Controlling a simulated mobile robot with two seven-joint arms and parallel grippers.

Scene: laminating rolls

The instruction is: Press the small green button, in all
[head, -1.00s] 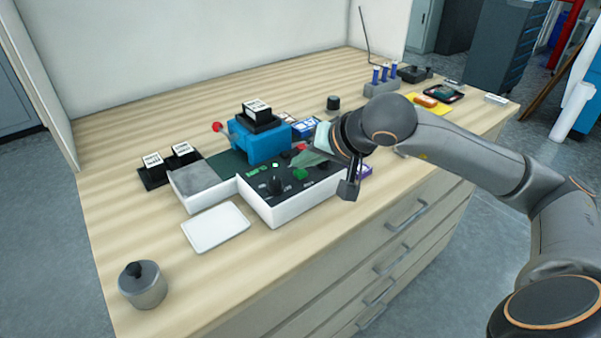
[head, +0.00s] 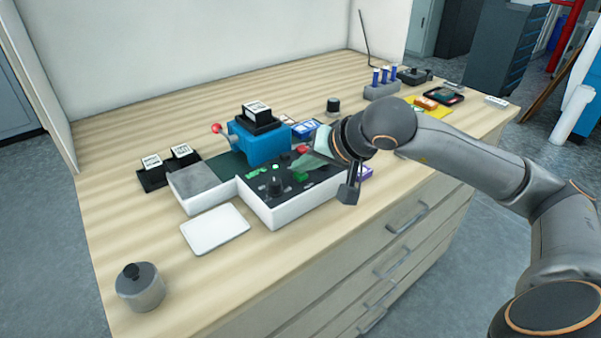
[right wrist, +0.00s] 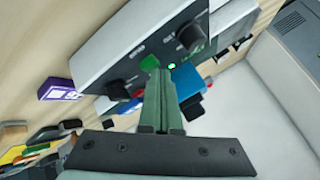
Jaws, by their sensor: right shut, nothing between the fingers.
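The control box (head: 285,212) is white with a black sloped top, on the wooden bench. On its top are a green button (head: 300,177), a green display, black knobs and a red button (head: 302,150). My right gripper (head: 296,169) is shut and empty, its green fingers pointing down at the green button. In the right wrist view the fingertips (right wrist: 158,76) overlap the lower edge of the green button (right wrist: 149,63); I cannot tell whether they touch or press it. A small bright green light (right wrist: 172,66) shows beside it. My left gripper is not in view.
A blue device (head: 258,142) with a red-ended lever stands behind the box.

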